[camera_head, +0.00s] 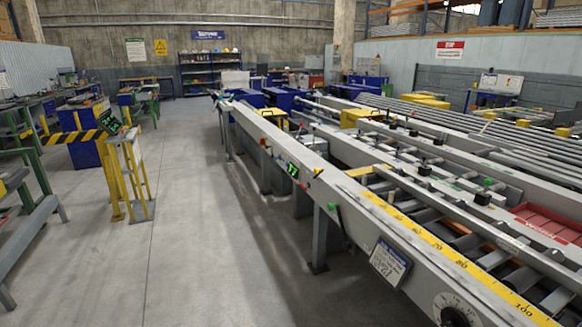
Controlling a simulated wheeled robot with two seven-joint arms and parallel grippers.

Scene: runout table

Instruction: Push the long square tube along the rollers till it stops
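The runout table (330,185) runs from the lower right toward the back middle. Its dark rollers (428,216) show between the side rails, beside a yellow measuring scale (446,246). Several long grey bars and rails lie along the table, and I cannot tell for certain which is the square tube. Its end and any stop are not clear at this distance. Neither of my grippers shows in this view.
A red tray (548,222) sits at the right of the table. Long grey tubes (480,126) lie in a rack behind. The grey floor (190,220) between is clear.

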